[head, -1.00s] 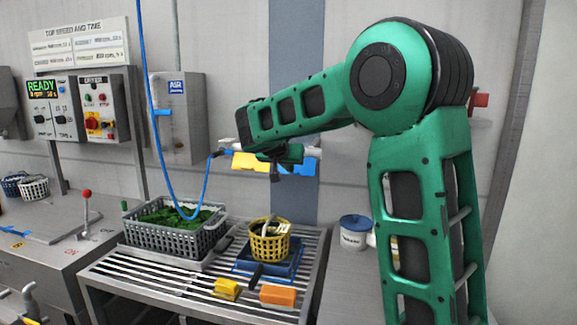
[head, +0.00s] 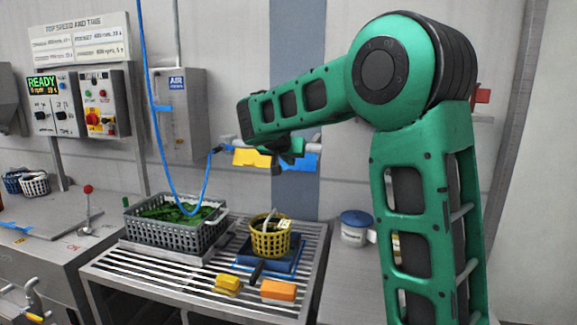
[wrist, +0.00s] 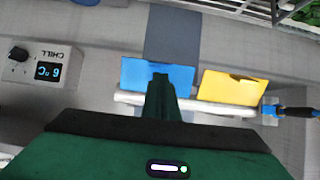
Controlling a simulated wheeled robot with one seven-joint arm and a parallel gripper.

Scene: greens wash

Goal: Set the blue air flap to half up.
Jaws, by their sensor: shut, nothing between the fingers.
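The blue air flap (head: 306,161) hangs at a pale horizontal bar on the wall, partly hidden behind my gripper in the head view. In the upside-down wrist view the blue flap (wrist: 137,75) is a flat blue panel beside the bar. Its exact tilt is hard to tell. My gripper (head: 289,150) is shut and empty, in front of the flap. In the wrist view its fingertips (wrist: 161,78) overlap the middle of the blue panel; whether they touch it is unclear.
A yellow flap (head: 251,158) hangs beside the blue one. A blue hose (head: 205,185) loops down left of it. Below are a grey crate of greens (head: 175,235), a yellow basket (head: 270,241) and a slatted table (head: 190,285). A grey AIR box (head: 180,130) is on the wall.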

